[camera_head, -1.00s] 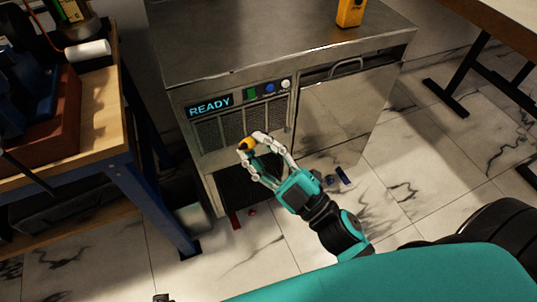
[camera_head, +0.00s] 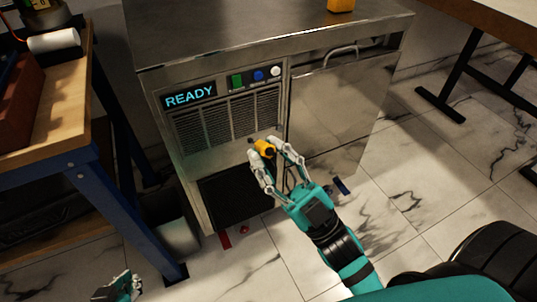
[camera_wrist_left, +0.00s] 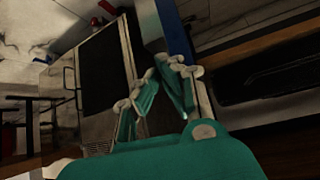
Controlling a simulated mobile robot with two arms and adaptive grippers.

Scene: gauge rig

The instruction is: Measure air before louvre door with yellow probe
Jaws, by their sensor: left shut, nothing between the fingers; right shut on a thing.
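The yellow probe (camera_head: 264,148) is in my right gripper (camera_head: 262,160), which is shut on it in front of the machine's lower front. The louvre door (camera_head: 215,125), a grille with horizontal slats, is behind and up to the left of the probe. I cannot tell the gap between them. My left gripper (camera_head: 134,280) is at the lower left of the head view, away from the grille and partly cut off by the frame. In the left wrist view its fingers (camera_wrist_left: 167,62) are shut on nothing.
A lit READY display (camera_head: 190,95) and several buttons sit above the grille. A dark opening (camera_head: 237,195) is below. A yellow object (camera_head: 341,5) is on the machine top. A blue-legged bench (camera_head: 110,210) stands left; a bin (camera_head: 178,237) stands beside it.

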